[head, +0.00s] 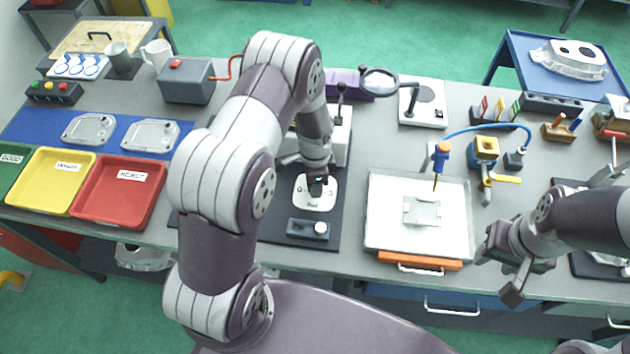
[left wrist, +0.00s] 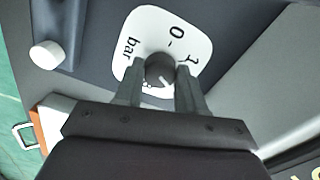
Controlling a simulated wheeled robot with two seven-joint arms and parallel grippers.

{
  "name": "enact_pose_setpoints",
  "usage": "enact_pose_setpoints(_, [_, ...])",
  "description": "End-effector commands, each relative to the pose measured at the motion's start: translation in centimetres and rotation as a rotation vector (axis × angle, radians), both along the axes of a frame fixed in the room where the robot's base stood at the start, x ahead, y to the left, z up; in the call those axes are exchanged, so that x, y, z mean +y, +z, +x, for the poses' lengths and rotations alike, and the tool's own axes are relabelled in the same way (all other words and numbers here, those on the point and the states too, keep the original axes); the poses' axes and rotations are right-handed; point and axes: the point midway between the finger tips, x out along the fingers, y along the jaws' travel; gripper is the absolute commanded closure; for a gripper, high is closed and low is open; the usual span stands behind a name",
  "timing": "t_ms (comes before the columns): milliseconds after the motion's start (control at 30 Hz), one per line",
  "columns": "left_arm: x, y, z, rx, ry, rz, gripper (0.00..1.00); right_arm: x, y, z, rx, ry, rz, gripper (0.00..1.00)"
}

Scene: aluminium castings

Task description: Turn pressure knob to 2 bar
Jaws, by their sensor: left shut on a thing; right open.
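The pressure knob (left wrist: 160,68) is a dark round knob on a white dial plate (left wrist: 152,22). The plate also shows in the head view (head: 316,203), on the dark mat at the middle front of the bench. In the left wrist view I read "0", "bar" and a partly covered figure; the other marks are hidden by the fingers. A short pale pointer line shows on the knob's lower right. My left gripper (head: 317,184) points down and is shut on the knob, one finger on each side. My right gripper (head: 506,270) is open and empty at the front right edge.
A grey block with a white button (head: 321,228) sits just in front of the dial. To the right are a pale tray (head: 380,225) and a blue-handled screwdriver (head: 441,156). Red (head: 110,205) and yellow (head: 45,195) bins stand at the left.

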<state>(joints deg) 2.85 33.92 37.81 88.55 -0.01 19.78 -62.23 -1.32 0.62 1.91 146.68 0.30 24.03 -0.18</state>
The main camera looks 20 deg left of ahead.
Motion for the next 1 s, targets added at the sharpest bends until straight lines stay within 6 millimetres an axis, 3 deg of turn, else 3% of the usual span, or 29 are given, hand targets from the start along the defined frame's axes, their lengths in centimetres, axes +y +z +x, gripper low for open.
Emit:
enact_pose_setpoints(500, [0.05, 0.38, 0.51, -0.014, -0.020, 0.001, 0.91, 0.00, 0.05, 0.00, 0.000, 0.000, 0.000, 0.57])
enact_pose_setpoints(533, [0.05, 0.38, 0.51, -0.014, -0.020, 0.001, 0.58, 0.00, 0.05, -0.01, 0.000, 0.000, 0.000, 0.57])
enact_pose_setpoints(600, [0.04, 0.36, 0.46, -0.013, -0.020, 0.001, 0.35, 0.00, 0.05, 0.00, 0.000, 0.000, 0.000, 0.57])
enact_pose_setpoints(867, [0.01, 0.16, 0.20, -0.006, -0.019, 0.000, 0.35, 0.00, 0.00, 0.00, 0.000, 0.000, 0.000, 0.57])
enact_pose_setpoints(1000, [0.01, 1.06, 0.22, -0.006, -0.019, 0.000, 0.35, 0.00, -0.28, 0.00, 0.000, 0.000, 0.000, 0.57])
